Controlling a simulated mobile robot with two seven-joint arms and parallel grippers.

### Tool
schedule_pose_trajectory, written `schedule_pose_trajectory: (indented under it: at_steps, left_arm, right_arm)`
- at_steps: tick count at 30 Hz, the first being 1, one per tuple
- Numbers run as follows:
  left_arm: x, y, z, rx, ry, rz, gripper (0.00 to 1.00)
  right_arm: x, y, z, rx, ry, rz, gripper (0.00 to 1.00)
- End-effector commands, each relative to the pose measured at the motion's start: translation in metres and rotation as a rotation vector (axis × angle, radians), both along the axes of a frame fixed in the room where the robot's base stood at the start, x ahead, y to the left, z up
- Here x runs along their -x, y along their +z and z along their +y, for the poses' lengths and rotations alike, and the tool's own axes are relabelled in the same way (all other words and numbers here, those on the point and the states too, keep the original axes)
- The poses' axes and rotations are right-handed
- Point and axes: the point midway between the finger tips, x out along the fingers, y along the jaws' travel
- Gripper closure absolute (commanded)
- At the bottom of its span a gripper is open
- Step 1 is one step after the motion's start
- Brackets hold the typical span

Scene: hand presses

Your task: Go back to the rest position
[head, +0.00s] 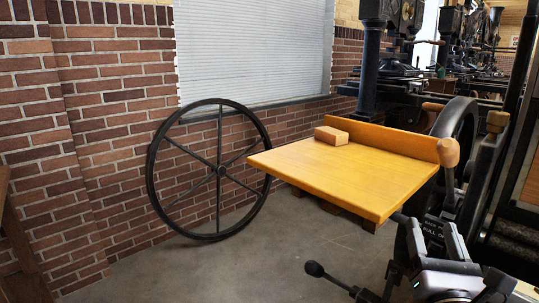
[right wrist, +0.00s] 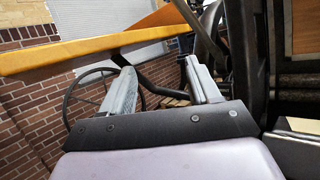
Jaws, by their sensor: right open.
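My right gripper (head: 432,240) is at the lower right of the head view, below and in front of the near right corner of the yellow board. In the right wrist view its two grey fingers (right wrist: 160,72) stand apart with nothing held between them. A dark bent bar (right wrist: 150,84) shows behind the gap between the fingers; I cannot tell its distance. My left gripper is not in view.
The yellow board (head: 340,180) carries a small wooden block (head: 331,135). A dark spoked wheel (head: 218,172) leans by the brick wall (head: 100,140). A black knobbed handle (head: 316,268) is left of my gripper. Grey floor (head: 270,250) is clear at centre.

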Motion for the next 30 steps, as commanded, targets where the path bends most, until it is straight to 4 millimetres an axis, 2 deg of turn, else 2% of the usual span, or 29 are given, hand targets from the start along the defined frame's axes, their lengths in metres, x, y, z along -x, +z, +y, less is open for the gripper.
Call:
schedule_pose_trajectory:
  at_steps: [1,3,8,11,15,17,21,24,25,26,27,30]
  left_arm:
    - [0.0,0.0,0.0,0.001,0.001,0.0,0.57]
    - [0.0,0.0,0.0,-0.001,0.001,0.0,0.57]
    - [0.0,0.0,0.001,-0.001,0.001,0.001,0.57]
    - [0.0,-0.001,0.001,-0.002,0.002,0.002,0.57]
    - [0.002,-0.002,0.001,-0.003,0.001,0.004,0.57]
    - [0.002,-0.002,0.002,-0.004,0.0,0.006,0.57]
    - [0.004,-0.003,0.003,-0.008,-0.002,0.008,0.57]
    - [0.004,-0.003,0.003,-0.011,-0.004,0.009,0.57]
    - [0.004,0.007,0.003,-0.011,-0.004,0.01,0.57]
    - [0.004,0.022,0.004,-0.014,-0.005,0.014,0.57]
    - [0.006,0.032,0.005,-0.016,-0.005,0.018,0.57]
    - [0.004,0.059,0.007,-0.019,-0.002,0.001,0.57]
  right_arm:
    - [0.001,-0.029,0.003,-0.158,0.061,0.057,0.39]
    - [0.005,-0.065,0.009,-0.395,0.136,0.123,0.39]
    - [0.026,-0.144,0.027,-0.975,0.229,0.255,0.39]
    - [0.047,-0.19,0.04,-1.353,0.227,0.314,0.39]
    - [0.083,-0.245,0.061,-1.89,0.149,0.35,0.39]
    - [0.101,-0.265,0.07,-2.118,0.086,0.344,0.39]
    - [0.146,-0.306,0.092,-2.64,-0.137,0.26,0.39]
    - [0.18,-0.329,0.107,-2.985,-0.361,0.126,0.39]
    - [0.185,-0.321,0.109,-3.043,-0.397,0.093,0.39]
    - [0.18,-0.302,0.107,-3.023,-0.372,0.1,0.39]
    - [0.18,-0.291,0.106,-3.013,-0.368,0.102,0.39]
    - [0.182,-0.27,0.103,-3.005,-0.369,0.098,0.39]
